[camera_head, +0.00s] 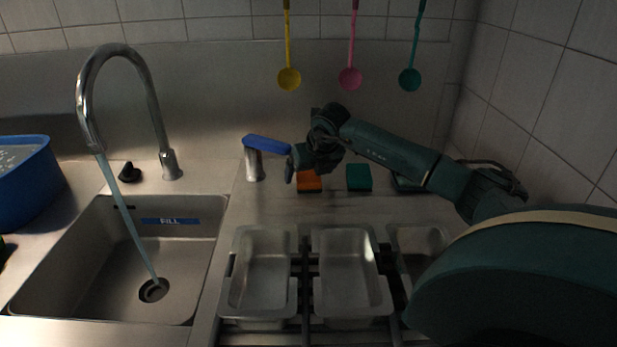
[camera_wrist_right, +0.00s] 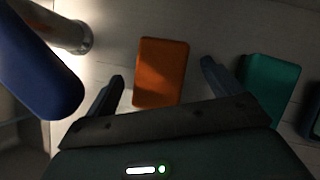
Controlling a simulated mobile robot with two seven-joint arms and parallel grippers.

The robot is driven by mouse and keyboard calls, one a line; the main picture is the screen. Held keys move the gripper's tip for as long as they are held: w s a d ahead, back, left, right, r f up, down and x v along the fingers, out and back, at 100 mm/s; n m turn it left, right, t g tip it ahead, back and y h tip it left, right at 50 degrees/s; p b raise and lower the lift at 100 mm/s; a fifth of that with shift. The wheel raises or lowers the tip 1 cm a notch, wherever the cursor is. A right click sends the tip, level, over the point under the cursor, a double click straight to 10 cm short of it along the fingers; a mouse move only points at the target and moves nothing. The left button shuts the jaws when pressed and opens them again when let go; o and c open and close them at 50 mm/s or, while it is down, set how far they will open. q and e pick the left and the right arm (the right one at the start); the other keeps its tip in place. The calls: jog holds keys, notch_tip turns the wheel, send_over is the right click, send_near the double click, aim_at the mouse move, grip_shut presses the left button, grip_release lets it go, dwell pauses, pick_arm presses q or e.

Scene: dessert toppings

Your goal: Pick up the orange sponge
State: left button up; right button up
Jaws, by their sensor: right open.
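The orange sponge (camera_head: 309,181) lies on the steel counter behind the metal trays, partly hidden by my right gripper in the head view. In the right wrist view the orange sponge (camera_wrist_right: 161,72) shows between my right gripper's two fingers, a little ahead of them. My right gripper (camera_head: 303,170) is open and empty; its fingers also show apart in the right wrist view (camera_wrist_right: 160,88). I cannot tell whether either finger touches the sponge. My left gripper is in neither view.
A green sponge (camera_head: 359,177) lies to the right of the orange one. A blue-topped metal dispenser (camera_head: 254,165) stands close on the left. Metal trays (camera_head: 262,272) sit in front. The sink (camera_head: 60,290) with running water is at left; ladles (camera_head: 350,79) hang behind.

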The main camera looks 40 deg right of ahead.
jog(key=shift+c, duration=0.4)
jog(key=c, duration=1)
